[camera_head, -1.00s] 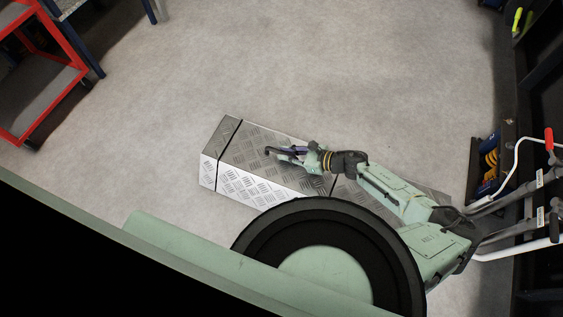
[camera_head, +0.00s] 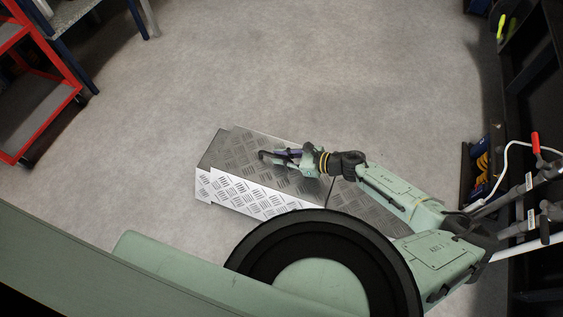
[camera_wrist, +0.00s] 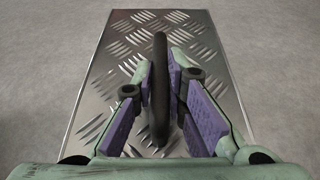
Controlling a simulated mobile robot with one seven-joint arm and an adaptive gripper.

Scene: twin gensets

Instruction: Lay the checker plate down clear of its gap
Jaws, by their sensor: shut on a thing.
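The checker plate (camera_head: 240,152) is a grey metal tread plate with a dark upright handle (camera_wrist: 160,90). My gripper (camera_head: 276,156) is shut on that handle; in the wrist view its purple pads stand on either side of it. The plate also shows in the wrist view (camera_wrist: 105,75), below the fingers. In the head view it lies over the left end of a long low tread-plate casing, a little out of line with its edges. I cannot tell how high it is above the casing. The gap is not clearly seen; a dark line shows right of the gripper.
The bright front side of the casing (camera_head: 262,204) faces my base. Open grey floor (camera_head: 290,70) lies beyond and to the left. A red cart (camera_head: 45,110) stands at far left. Racking and white-handled equipment (camera_head: 528,185) line the right side.

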